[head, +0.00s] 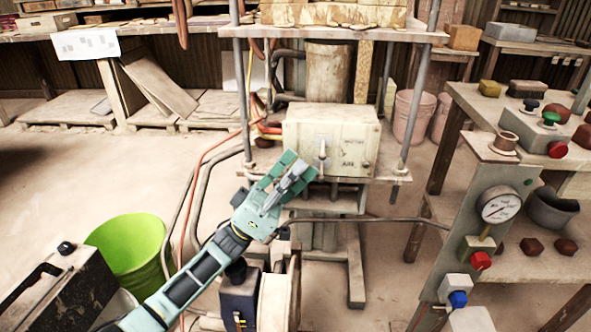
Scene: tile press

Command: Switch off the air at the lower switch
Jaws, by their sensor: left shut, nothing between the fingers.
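A cream switch box (352,133) stands low under the press, in the middle of the head view. A small lever switch (322,150) sits on its front face, with lettering beside it that I can only partly read. My left gripper (291,172) is shut and empty, just in front of and below the box's left part. Its fingertips are close to the switch; I cannot tell whether they touch it. My right gripper is not in view.
A green bucket (132,250) stands at the lower left. At the right, a bench post carries a pressure gauge (499,205), a red knob (480,261) and a blue knob (458,299). Hoses hang left of the box. The floor between press and gauge post is fairly clear.

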